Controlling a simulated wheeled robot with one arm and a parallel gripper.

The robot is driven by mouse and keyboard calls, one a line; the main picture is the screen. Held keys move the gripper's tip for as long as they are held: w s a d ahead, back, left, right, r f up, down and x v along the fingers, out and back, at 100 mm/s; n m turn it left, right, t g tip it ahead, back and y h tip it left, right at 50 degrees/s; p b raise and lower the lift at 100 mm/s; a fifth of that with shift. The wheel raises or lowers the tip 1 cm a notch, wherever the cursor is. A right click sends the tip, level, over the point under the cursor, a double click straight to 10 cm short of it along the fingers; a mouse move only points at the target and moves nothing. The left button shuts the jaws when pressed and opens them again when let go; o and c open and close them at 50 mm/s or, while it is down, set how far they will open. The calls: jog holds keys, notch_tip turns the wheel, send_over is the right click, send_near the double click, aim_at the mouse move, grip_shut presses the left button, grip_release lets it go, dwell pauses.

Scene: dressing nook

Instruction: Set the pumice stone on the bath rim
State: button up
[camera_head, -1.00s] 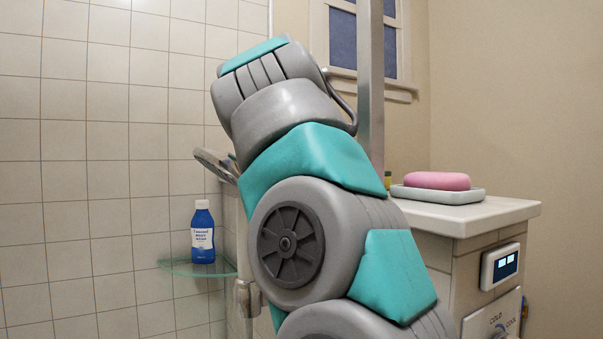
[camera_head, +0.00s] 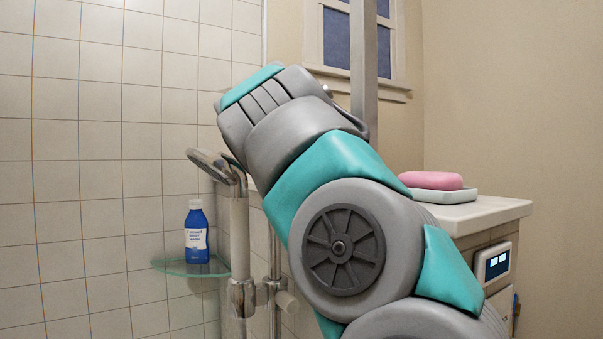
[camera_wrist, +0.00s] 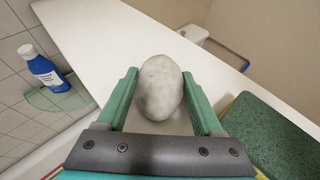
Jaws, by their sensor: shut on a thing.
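The pumice stone (camera_wrist: 158,88) is a pale grey, egg-shaped lump in the wrist view. My gripper (camera_wrist: 160,92) is shut on it, with a green finger on each side. In the wrist view, a broad white surface (camera_wrist: 95,40) lies beyond and below the stone; I cannot tell if it is the bath rim or whether the stone touches it. In the head view my arm fills the middle, and gripper and stone do not show.
A blue bottle (camera_head: 196,233) stands on a glass corner shelf (camera_head: 168,266) beside a shower pole (camera_head: 239,235). A pink soap (camera_head: 430,180) sits on a dish on a white counter (camera_head: 490,212). A dark green textured slab (camera_wrist: 270,140) lies right of my gripper.

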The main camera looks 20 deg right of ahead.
jog(key=o, duration=1.1)
jog(key=shift+f, duration=0.1)
jog(key=v, duration=1.1)
jog(key=shift+s+a+r, duration=0.2)
jog(key=shift+s+r, duration=0.05)
jog(key=shift+c, duration=0.3)
jog(key=shift+s, duration=0.1)
